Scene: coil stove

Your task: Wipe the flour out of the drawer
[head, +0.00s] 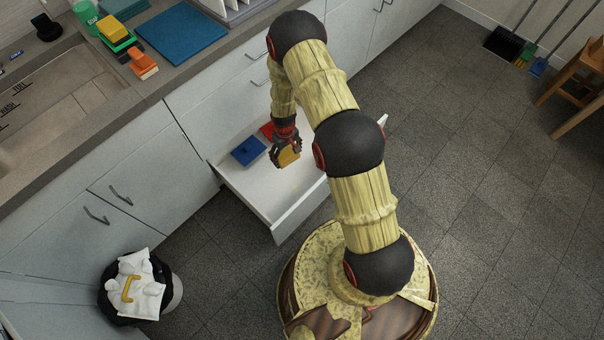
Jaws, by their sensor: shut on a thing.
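The drawer (262,205) is pulled out from the white cabinets, and its pale inside shows. My gripper (287,155) is down in or just over the drawer, shut on a yellow sponge-like block (289,157). Whether the block touches the drawer floor I cannot tell. A blue box-like thing (248,151) lies in the drawer to the left of my gripper. A red thing (267,130) lies behind it, partly hidden by my arm. I cannot make out the flour against the pale drawer floor. My arm hides the drawer's right part.
The counter (150,85) above holds a blue mat (181,36), stacked sponges (116,32), an orange brush-like thing (143,65) and a green container (87,17). A filled bin (137,285) stands at the lower left.

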